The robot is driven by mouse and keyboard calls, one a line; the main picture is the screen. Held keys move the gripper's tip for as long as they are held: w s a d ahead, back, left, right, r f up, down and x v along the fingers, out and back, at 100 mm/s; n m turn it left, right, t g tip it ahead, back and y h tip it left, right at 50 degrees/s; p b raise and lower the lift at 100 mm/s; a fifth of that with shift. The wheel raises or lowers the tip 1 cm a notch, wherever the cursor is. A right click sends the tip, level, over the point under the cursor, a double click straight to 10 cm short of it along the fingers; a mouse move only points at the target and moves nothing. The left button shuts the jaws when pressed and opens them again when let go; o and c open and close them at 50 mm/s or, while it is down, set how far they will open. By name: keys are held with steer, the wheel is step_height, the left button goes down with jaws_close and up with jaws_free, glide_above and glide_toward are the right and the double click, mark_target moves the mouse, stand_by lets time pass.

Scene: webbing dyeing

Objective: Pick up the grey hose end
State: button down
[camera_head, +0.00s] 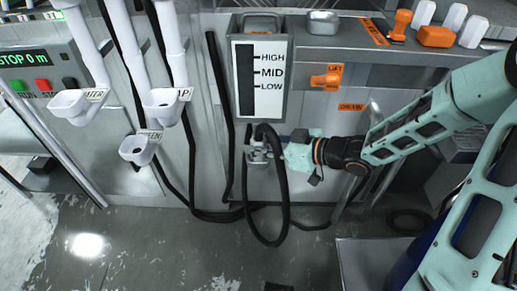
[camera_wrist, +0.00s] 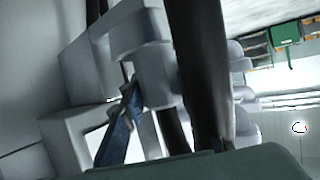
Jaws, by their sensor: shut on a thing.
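My gripper (camera_head: 276,149) reaches in from the right, at the front of the machine below the level panel. It is shut on the grey hose end (camera_head: 257,155), which shows as a small pale piece at the machine front. A black hose (camera_head: 284,195) arches up beside the gripper and hangs in a loop towards the floor. In the wrist view a pale grey blocky part (camera_wrist: 150,62) fills the middle, with the dark hose (camera_wrist: 200,60) beside it. The fingertips are largely hidden, and I cannot tell whether the hose end is still seated.
White funnel cups (camera_head: 165,107) on pipes stand to the left. The level panel (camera_head: 259,80) is above the gripper. An orange lift knob (camera_head: 325,80) and a drain label (camera_head: 352,107) are on the right. Wet grey floor (camera_head: 150,245) lies open in front.

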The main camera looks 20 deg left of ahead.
steer(key=shift+r, duration=0.1)
step_height(320, 180, up, 2)
steer(key=p, duration=0.2)
steer(key=shift+r+p, duration=0.1)
steer(key=shift+p, duration=0.3)
steer(key=s+d+r+p, duration=0.4)
steer(key=s+r+p, duration=0.4)
steer(key=p, duration=0.5)
steer(key=shift+s+d+r, duration=0.25)
steer(key=shift+d+r, duration=0.05)
steer(key=shift+r, duration=0.6)
